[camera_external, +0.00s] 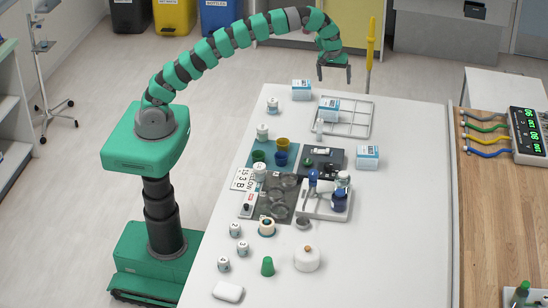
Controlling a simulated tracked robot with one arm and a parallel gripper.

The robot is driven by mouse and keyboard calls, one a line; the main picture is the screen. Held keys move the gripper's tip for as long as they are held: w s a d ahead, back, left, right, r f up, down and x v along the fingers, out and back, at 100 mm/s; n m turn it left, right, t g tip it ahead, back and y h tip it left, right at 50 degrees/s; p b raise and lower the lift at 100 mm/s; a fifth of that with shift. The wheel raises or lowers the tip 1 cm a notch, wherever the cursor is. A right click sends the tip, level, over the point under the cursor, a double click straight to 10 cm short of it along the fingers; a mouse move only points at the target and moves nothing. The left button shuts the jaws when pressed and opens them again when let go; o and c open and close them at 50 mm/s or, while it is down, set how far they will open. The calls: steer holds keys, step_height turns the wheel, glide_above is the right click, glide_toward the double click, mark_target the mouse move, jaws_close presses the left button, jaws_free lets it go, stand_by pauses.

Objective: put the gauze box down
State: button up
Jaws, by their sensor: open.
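My gripper (334,78) is open and empty. It is raised over the far end of the white table (410,200), with its fingers pointing down. Three similar small white-and-blue boxes are on the table, and their labels are too small to read, so I cannot tell which is the gauze box. One box (301,91) stands at the far edge, below and left of my gripper. A second box (329,112) is at the left part of the wire rack (356,118). A third box (368,160) stands upright on bare table, nearer the right side. My fingers touch none of them.
A yellow post (371,45) rises just right of my gripper. Several cups, bottles and small jars crowd the table's left and middle, around a dark mat (277,207) and a white tray (315,208). The table's right side is clear.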

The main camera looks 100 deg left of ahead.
steer(key=s+d+r+m+t, duration=0.1)
steer(key=d+r+m+t, duration=0.3)
steer(key=r, duration=0.6)
steer(key=s+d+r+m+t+y, duration=0.1)
steer(key=d+r+m, duration=0.1)
steer(key=d+r, duration=0.6)
steer(key=s+d+r+m+t, duration=0.15)
steer(key=d+r, duration=0.25)
steer(key=r, duration=0.7)
steer(key=s+d+r+m+t, duration=0.4)
steer(key=s+d+r, duration=0.2)
steer(key=s+r, duration=0.3)
steer(key=s+d+r+m+t+h, duration=0.1)
steer(key=s+d+r+m+t, duration=0.2)
steer(key=s+r, duration=0.6)
steer(key=d+r+m, duration=0.2)
steer(key=d, duration=0.1)
steer(key=shift+d+t, duration=0.25)
steer(key=shift+t, duration=0.1)
steer(key=shift+o, duration=0.4)
steer(key=shift+f+b, duration=0.95)
steer(key=shift+b, duration=0.05)
steer(key=shift+r, duration=0.1)
